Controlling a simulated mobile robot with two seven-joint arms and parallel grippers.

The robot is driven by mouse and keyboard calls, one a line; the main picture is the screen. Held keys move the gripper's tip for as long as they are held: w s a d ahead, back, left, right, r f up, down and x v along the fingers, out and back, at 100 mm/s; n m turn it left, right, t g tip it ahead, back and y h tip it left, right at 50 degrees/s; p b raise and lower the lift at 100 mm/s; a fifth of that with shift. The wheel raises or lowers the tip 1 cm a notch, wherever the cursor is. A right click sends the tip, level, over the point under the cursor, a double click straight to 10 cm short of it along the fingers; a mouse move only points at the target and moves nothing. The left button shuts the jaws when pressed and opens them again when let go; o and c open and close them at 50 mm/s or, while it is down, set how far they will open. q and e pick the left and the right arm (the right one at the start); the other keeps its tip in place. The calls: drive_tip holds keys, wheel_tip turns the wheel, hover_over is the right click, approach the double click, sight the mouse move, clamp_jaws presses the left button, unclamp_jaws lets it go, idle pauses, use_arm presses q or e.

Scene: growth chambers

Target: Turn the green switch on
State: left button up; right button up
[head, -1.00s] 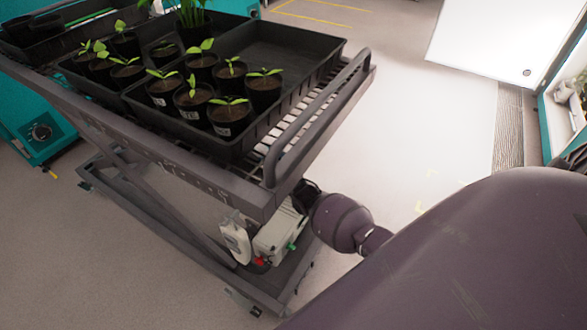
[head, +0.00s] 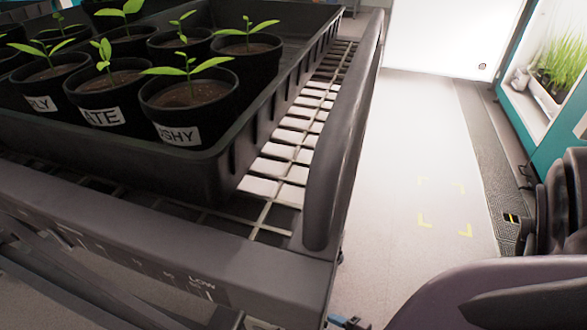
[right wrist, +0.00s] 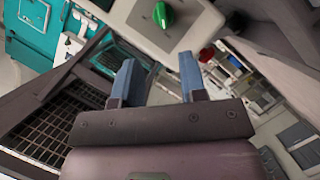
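The green switch (right wrist: 163,14) is a round green knob on the face of a pale grey box (right wrist: 140,22), at the top middle of the right wrist view. The box's upper part is cut off by the picture edge. My right gripper (right wrist: 157,78) is open, with its two blue fingers apart and nothing between them. The knob shows beyond the fingertips, apart from them. The switch and box are out of the head view. My left gripper is not in view.
The dark trolley (head: 165,262) bears a black tray (head: 215,165) of several potted seedlings. Its thick handrail (head: 345,150) stands at the near right. Clear pale floor (head: 415,145) lies to the right. A red knob (right wrist: 206,54) shows behind my right gripper's fingers.

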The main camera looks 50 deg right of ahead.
use_arm(q)
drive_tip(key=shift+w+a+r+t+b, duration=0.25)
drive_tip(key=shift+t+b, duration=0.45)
drive_tip(key=shift+b, duration=0.75)
use_arm(e)
drive_tip(key=x, duration=1)
drive_tip(key=shift+w+f, duration=0.2)
drive_tip(key=shift+f, duration=0.25)
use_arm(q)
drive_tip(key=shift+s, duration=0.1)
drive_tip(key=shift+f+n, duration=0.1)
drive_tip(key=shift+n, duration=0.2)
use_arm(e)
clamp_jaws()
